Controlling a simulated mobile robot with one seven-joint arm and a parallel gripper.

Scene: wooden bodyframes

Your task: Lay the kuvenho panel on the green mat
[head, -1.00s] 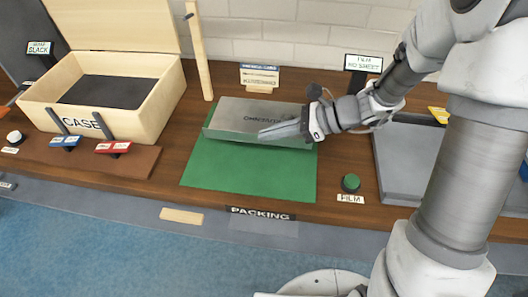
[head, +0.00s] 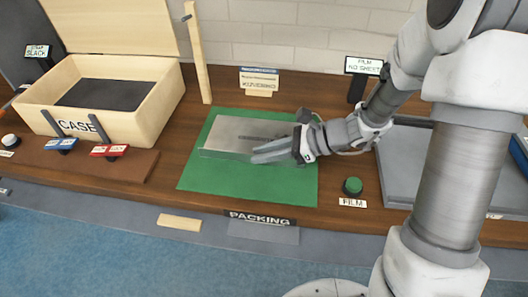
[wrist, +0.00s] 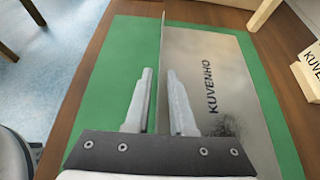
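The kuvenho panel (head: 228,137) is a grey metal sheet with KUVENHO printed on it. It looks flat over the back part of the green mat (head: 240,178), with bare green showing in front of it. In the wrist view the panel (wrist: 235,65) fills the right of the mat (wrist: 110,70). My gripper (head: 268,153) is at the panel's front right edge. In the wrist view its fingers (wrist: 160,100) are apart, one on each side of the panel's edge, with visible gaps. Part of the panel's right side is hidden by my gripper.
An open wooden case (head: 140,108) stands at the left, with blue and red clips (head: 108,150) before it. A wooden post (head: 199,50) and a KUVENHO card (head: 258,82) stand behind the mat. A green FILM button (head: 352,186) and a grey tray (head: 400,165) are to the right.

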